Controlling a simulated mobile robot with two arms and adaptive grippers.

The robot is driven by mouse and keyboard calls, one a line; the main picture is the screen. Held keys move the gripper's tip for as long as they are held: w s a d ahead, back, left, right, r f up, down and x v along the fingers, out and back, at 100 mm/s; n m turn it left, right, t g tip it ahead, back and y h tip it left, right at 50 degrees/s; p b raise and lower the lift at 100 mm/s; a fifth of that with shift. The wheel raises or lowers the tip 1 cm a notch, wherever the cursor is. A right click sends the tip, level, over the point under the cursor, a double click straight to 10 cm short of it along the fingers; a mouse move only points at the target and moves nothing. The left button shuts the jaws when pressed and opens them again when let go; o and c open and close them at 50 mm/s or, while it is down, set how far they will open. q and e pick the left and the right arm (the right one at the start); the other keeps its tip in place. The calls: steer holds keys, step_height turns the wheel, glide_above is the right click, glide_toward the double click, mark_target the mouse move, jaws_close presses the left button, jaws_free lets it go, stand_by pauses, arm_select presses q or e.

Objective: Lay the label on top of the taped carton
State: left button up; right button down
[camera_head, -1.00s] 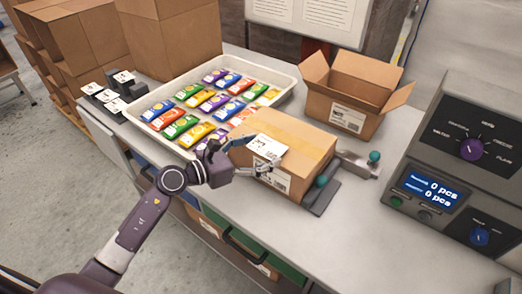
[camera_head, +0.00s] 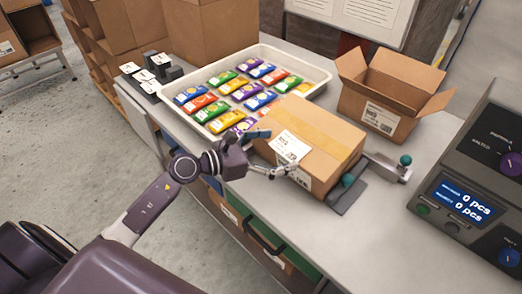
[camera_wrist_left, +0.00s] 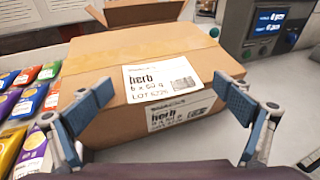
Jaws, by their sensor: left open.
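The taped carton (camera_head: 330,138) is closed, with a tan tape strip across its top. A white label (camera_head: 290,147) printed "herb" lies on the carton top, close to the edge nearest my left gripper; it also shows in the left wrist view (camera_wrist_left: 162,78). It looks flat. A second "herb" label (camera_wrist_left: 180,115) is on the carton side below it. My left gripper (camera_head: 277,152) is at that side of the carton. Its fingers (camera_wrist_left: 163,92) are spread wide with nothing between them, apart from the label. My right gripper is not in view.
A white tray (camera_head: 322,76) of colourful packets stands beside the carton. An open box (camera_head: 385,103) is behind it, and a metal fixture with green knobs (camera_head: 388,166) is at its right. A weigher (camera_head: 465,200) stands at far right. Bare bench lies in front.

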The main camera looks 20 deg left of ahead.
arm_select(q)
steer(key=shift+r+v, duration=0.25)
steer(key=shift+v, duration=3.9)
steer(key=w+a+r+n+t+y, duration=0.2)
steer(key=a+r+n+t+y, duration=0.4)
steer(key=n, duration=1)
steer(key=s+a+f+n+g+y, duration=0.3)
steer(key=n+y, duration=0.4)
steer(key=n, duration=0.6)
steer(key=s+d+f+n+g, duration=0.1)
steer(key=s+f+n+g, duration=0.2)
steer(key=s+f+n, duration=0.35)
steer(key=s+d+f+n+g, duration=0.1)
steer(key=s+f+n+g, duration=0.2)
steer(key=f, duration=0.6)
steer(key=s+d+f+n+g+h, duration=0.3)
steer(key=s+d+f+g, duration=0.35)
steer(key=s+d, duration=0.5)
steer(key=s+a+f, duration=0.1)
steer(key=s+f, duration=0.1)
steer(key=f, duration=1.2)
steer(key=s+f, duration=0.2)
steer(key=f, duration=1.1)
steer(key=s+a+f+g, duration=0.2)
steer(key=s+a+f, duration=0.1)
steer(key=s+f, duration=1.1)
steer(key=shift+s+f, duration=0.2)
steer(key=shift+s, duration=0.75)
